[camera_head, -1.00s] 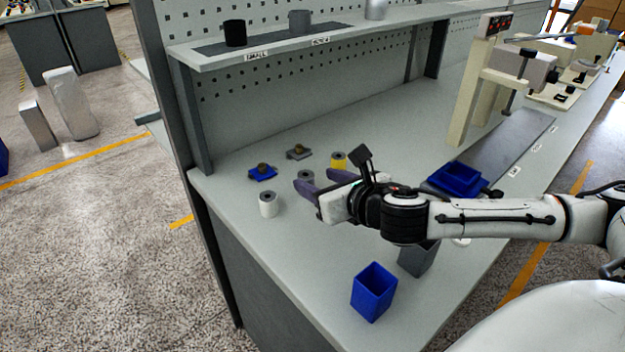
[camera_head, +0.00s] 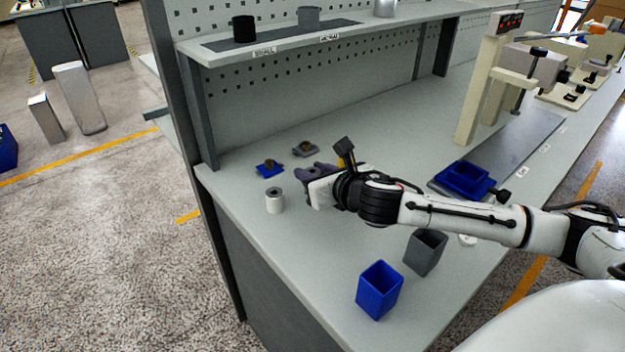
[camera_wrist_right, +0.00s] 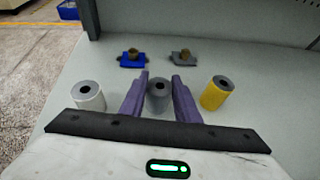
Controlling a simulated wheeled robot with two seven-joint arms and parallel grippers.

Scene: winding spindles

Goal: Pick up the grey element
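A grey hollow cylinder (camera_wrist_right: 158,95) stands upright on the bench between the two purple fingers of my right gripper (camera_wrist_right: 159,80). The fingers are open on either side of it, with narrow gaps; contact is not clear. In the head view my right gripper (camera_head: 310,172) hides this cylinder. A grey square plate with a brass knob (camera_wrist_right: 182,58) lies beyond the fingertips; it also shows in the head view (camera_head: 304,149). My left gripper is out of view.
A white cylinder (camera_wrist_right: 88,96) stands left of the fingers and a yellow one (camera_wrist_right: 216,93) right. A blue plate with a knob (camera_wrist_right: 131,60) lies behind. A blue bin (camera_head: 379,290) and a grey bin (camera_head: 425,252) stand near the front edge.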

